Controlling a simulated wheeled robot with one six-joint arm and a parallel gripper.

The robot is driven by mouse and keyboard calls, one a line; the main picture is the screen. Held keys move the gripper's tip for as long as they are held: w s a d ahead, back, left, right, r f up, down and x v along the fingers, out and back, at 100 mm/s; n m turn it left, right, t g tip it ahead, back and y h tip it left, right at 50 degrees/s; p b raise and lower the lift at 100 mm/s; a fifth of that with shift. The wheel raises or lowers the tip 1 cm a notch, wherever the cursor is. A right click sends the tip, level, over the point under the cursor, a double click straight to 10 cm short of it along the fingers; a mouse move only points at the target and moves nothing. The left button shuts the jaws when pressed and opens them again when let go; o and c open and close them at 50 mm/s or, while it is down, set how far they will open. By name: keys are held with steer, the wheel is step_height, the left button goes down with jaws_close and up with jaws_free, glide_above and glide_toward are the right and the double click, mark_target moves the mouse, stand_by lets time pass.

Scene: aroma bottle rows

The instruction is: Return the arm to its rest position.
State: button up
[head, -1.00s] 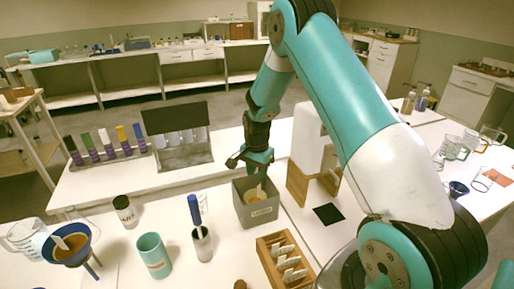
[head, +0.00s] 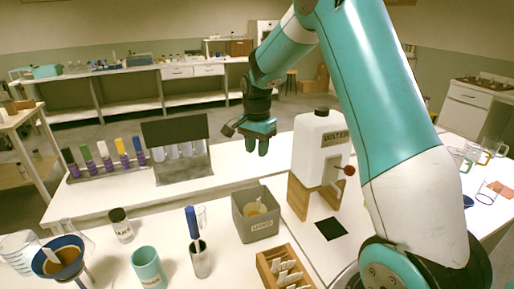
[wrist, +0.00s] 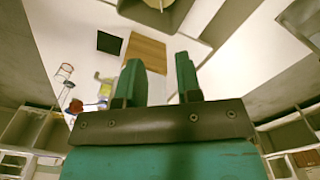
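My gripper (head: 257,146) hangs in the air above the far part of the white table in the head view, behind the grey bin (head: 239,219) and left of the white water dispenser (head: 318,143). In the wrist view my gripper (wrist: 158,80) shows two teal fingers standing apart with nothing between them. It is open and empty. The grey bin holds a pale round item. My arm reaches up across the right of the head view.
A row of colored-top tubes (head: 105,158) and a grey rack (head: 178,160) stand at the back left. A teal cup (head: 148,268), a blue funnel (head: 60,258), a black-capped jar (head: 121,226) and a wooden box (head: 265,263) stand in front. A black mat (head: 331,228) lies before the dispenser.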

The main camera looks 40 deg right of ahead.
stand_by(0.3)
steer(key=s+a+r+n+y, duration=0.1)
steer(key=s+a+r+n, duration=0.35)
steer(key=a, duration=0.25)
steer(key=s+a+r+n+y, duration=0.1)
steer(key=s+a+r+n, duration=0.2)
steer(key=s+a+n, duration=0.35)
steer(key=s+a+r+n+y, duration=0.1)
steer(key=s+a+n, duration=0.4)
steer(key=s, duration=0.3)
steer(key=s+a+r+n+y, duration=0.1)
steer(key=s+a+n, duration=0.4)
steer(key=s+a, duration=0.2)
steer(key=s, duration=0.2)
steer(key=shift+s, duration=0.3)
